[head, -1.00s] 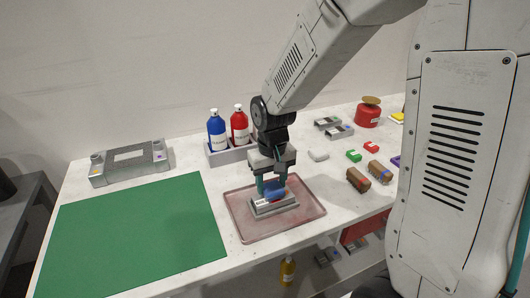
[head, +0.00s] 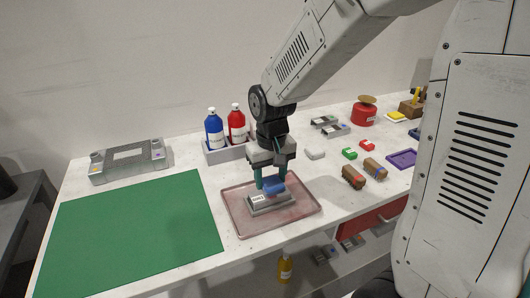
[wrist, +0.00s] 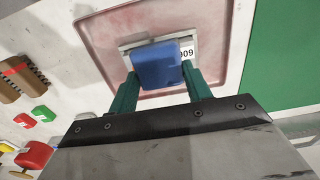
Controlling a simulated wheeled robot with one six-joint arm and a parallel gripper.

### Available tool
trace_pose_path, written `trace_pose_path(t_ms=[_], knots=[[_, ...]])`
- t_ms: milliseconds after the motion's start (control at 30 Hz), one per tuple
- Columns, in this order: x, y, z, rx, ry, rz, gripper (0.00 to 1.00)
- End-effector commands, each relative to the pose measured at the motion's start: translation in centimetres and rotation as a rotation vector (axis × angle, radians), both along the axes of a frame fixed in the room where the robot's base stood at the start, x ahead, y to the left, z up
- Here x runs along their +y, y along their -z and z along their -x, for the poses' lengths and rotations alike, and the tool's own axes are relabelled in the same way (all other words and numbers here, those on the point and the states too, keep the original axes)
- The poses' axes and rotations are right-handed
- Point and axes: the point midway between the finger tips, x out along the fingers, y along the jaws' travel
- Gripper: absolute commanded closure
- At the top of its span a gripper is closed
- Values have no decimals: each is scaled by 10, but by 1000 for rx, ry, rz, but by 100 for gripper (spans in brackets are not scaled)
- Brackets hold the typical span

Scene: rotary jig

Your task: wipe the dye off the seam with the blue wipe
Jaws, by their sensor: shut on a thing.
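My gripper (head: 271,183) is shut on the blue wipe (head: 273,186), and its teal fingers also show in the wrist view (wrist: 158,88). The wipe (wrist: 157,64) hangs over the top of a small grey metal part (head: 270,204), which has a white label with dark digits at its left end in the head view. I cannot tell whether the wipe touches the part. The part lies in a pinkish tray (head: 240,222). The wipe covers much of the part's top in the wrist view, so the seam and any dye on it are hidden.
A green mat (head: 130,235) and a grey fixture (head: 130,160) are at left. Blue (head: 214,130) and red (head: 237,124) bottles stand in a holder behind the tray. Brown-and-coloured blocks (head: 354,176), small green and red pieces and a purple tray (head: 402,159) lie at right.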

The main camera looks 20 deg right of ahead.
Motion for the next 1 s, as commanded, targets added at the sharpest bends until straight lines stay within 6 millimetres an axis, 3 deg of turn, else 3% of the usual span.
trace_pose_path(t_ms=[500,1000], knots=[[0,-46,-1,-3,0,0,76],[0,-51,0,0,-1,0,76]])
